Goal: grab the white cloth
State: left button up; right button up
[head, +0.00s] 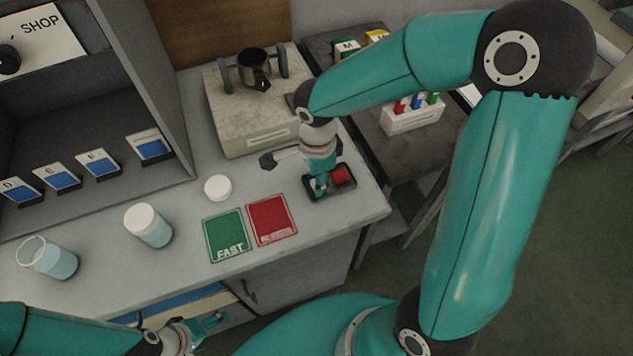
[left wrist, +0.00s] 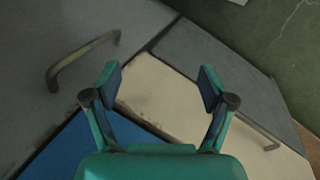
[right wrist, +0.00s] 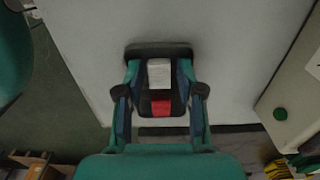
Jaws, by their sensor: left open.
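A small white folded piece (right wrist: 159,73), which looks like the white cloth, lies in a dark tray (right wrist: 158,50) beside a red item (right wrist: 161,107). In the head view the tray (head: 345,190) and red item (head: 340,176) show near the counter's right end; my gripper hides the white piece. My right gripper (right wrist: 159,72) is partly open, its fingers on either side of the white piece with small dark gaps visible; contact is not clear. It reaches down over the tray in the head view (head: 320,184). My left gripper (left wrist: 158,77) is open and empty, low before the cabinet front.
Green and red mats (head: 226,236) lie left of the tray. A white lid (head: 218,188), a lidded jar (head: 148,225) and a glass beaker (head: 47,258) stand further left. A grey box (head: 247,118) with a dark mug (head: 254,66) is behind. Cabinet handles (left wrist: 80,60) are close to my left gripper.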

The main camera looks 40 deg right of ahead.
jog(key=c, duration=0.5)
jog(key=shift+o, duration=0.2)
jog(key=shift+r, duration=0.15)
